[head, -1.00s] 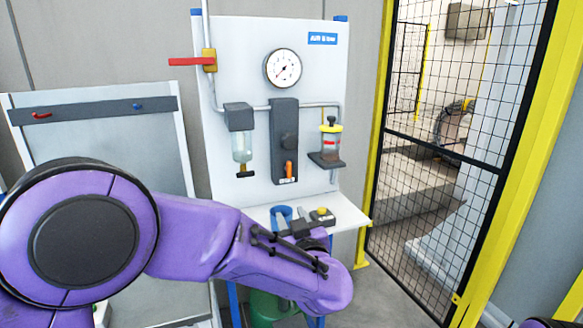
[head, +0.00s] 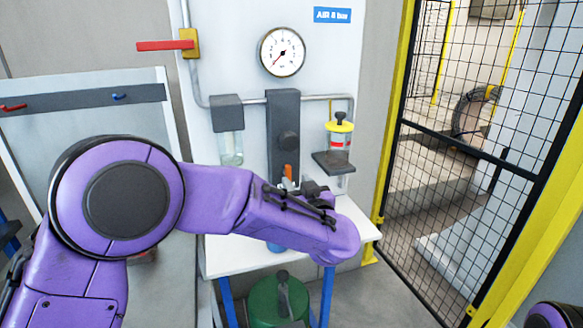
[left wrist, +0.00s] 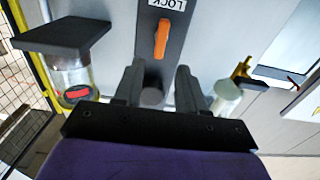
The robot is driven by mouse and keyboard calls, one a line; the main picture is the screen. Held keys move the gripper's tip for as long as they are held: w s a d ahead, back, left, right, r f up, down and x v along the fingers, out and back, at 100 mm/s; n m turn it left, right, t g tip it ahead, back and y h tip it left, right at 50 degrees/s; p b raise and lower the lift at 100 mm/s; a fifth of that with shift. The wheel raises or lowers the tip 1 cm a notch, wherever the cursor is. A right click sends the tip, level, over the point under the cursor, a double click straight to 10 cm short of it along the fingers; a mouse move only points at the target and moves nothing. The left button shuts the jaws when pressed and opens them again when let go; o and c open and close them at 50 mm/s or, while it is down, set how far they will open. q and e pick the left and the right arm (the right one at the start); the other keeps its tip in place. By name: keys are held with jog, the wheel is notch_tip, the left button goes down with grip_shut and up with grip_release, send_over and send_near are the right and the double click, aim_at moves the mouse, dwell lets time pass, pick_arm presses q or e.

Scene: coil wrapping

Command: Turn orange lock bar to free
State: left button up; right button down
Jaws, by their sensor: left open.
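The orange lock bar (head: 288,171) stands about upright low on the dark grey block (head: 284,108) on the white panel. In the left wrist view the orange lock bar (left wrist: 161,38) lies lengthwise on the block, beside an upside-down LOCK label (left wrist: 168,4). My left gripper (left wrist: 158,72) is open, with its two fingers apart and pointing toward the bar. The bar is beyond the fingertips, with nothing between the fingers gripping it. In the head view my wrist hides much of the gripper and the block's lower end. My right gripper is not in view.
A gauge (head: 282,52) and red lever (head: 165,45) are above. A white table (head: 225,257) and mesh fence (head: 440,180) are near.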

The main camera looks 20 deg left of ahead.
aim_at(289, 172)
pick_arm(q)
jog(key=p+x, duration=0.1)
jog(key=x, duration=0.5)
jog(key=shift+w+a+f, duration=0.15)
jog(key=shift+w, duration=0.2)
jog(key=shift+s, duration=0.1)
jog(key=shift+s, duration=0.1)
grip_shut()
